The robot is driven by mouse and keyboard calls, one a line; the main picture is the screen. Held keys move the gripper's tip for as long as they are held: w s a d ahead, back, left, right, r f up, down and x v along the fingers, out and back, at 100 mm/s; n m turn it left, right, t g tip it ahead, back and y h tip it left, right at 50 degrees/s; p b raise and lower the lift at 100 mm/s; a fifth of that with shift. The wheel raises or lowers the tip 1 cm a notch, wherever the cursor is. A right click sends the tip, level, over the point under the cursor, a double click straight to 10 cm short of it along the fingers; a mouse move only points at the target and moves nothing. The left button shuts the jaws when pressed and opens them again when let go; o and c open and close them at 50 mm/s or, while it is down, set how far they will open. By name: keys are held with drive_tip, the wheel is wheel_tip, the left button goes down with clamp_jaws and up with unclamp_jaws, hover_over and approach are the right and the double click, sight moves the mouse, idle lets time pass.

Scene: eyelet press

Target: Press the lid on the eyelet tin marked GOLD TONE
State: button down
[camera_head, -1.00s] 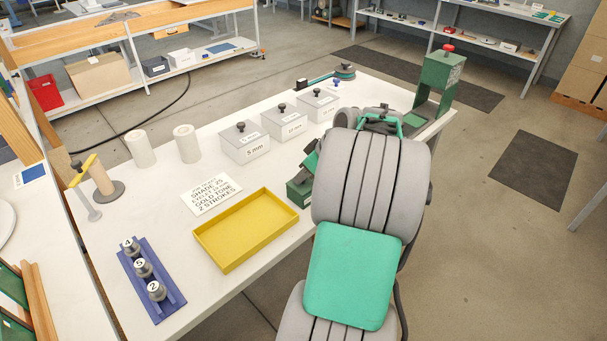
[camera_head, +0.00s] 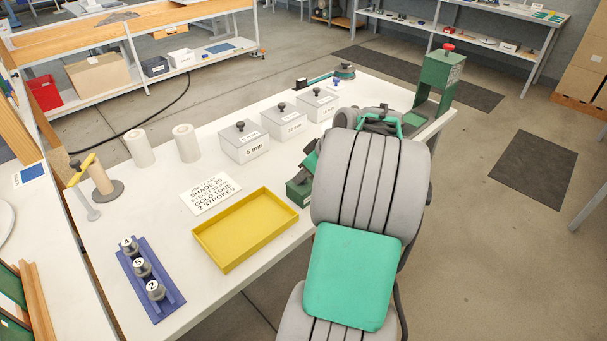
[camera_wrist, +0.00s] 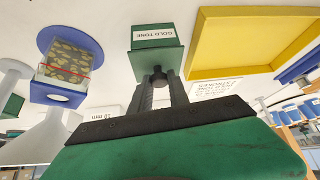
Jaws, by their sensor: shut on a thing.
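The dark green tin marked GOLD TONE (camera_wrist: 153,42) is in the upper middle of the wrist view, its white label upside down there. Its green lid (camera_wrist: 146,62) appears to lie on it, with a dark knob (camera_wrist: 158,76) on top. My gripper (camera_wrist: 160,88) is shut on that knob, both fingers around it. I cannot tell how far down the lid sits. In the head view my arm partly hides the tin (camera_head: 298,193), which stands near the table's front edge, right of the yellow tray.
The yellow tray (camera_head: 205,236) and a printed card (camera_head: 212,194) lie left of the tin. Lidded boxes (camera_head: 244,142) stand behind. A clear container of gold-coloured eyelets (camera_wrist: 72,62) is beside the tin in the wrist view. A green press (camera_head: 438,76) stands at the far right end.

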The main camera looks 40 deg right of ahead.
drive_tip(key=c, duration=1.2)
unclamp_jaws()
drive_tip(key=shift+o, duration=0.6)
drive_tip(key=o, duration=0.4)
drive_tip(key=shift+r, duration=0.1)
drive_tip(key=shift+r+p, duration=2.55)
drive_tip(key=shift+r, duration=0.85)
clamp_jaws()
